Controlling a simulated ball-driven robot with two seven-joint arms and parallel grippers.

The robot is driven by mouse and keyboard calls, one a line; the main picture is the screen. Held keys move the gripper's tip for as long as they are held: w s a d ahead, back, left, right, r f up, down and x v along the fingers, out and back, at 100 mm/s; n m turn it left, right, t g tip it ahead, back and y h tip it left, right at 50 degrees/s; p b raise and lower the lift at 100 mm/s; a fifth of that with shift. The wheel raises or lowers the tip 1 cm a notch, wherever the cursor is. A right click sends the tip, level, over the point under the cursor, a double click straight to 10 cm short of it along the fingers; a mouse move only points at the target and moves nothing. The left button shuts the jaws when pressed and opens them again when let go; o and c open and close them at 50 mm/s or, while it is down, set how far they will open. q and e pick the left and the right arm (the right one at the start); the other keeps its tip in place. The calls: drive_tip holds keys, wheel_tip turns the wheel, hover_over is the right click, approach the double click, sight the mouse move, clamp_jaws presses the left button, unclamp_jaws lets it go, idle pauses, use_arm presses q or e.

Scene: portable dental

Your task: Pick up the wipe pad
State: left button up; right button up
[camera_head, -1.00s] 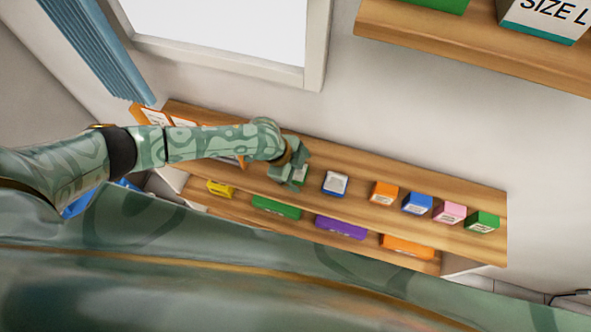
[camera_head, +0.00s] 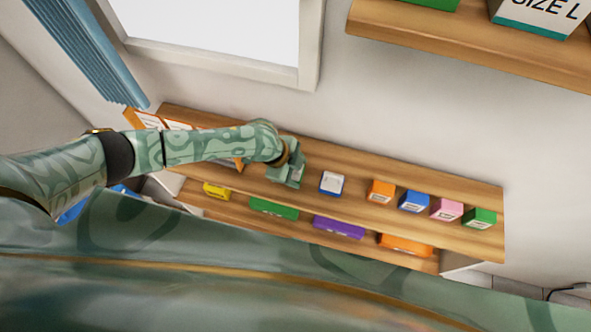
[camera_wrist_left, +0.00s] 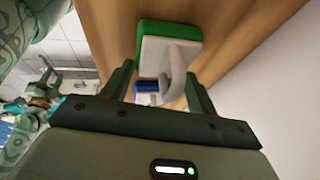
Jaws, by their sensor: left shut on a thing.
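My left gripper (camera_head: 291,176) is at the upper wooden shelf in the head view, at the end of the arm from the left. In the left wrist view a white pad with a green edge (camera_wrist_left: 168,48) and a curved white tab, which I take as the wipe pad, is at the fingers of the left gripper (camera_wrist_left: 160,75), which are shut on it. In the head view the gripper mostly hides this pad. I cannot tell whether the pad still touches the shelf.
On the upper shelf (camera_head: 270,194), a blue-and-white item (camera_head: 332,183) stands just right of the gripper. An orange box (camera_head: 380,190), a blue box (camera_head: 413,201), a pink box (camera_head: 446,209) and a green box (camera_head: 480,218) are farther right. The wall (camera_head: 400,130) is behind.

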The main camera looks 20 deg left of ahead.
use_arm(q)
drive_tip(key=s+d+r+p, duration=0.1)
drive_tip(key=s+d+r, duration=0.4)
drive_tip(key=s+r, duration=0.7)
drive_tip(key=shift+s+d+r, duration=0.15)
drive_tip(key=shift+s+d, duration=0.05)
drive_tip(key=shift+s, duration=0.25)
drive_tip(key=o, duration=0.3)
drive_tip(key=shift+c, duration=1.1)
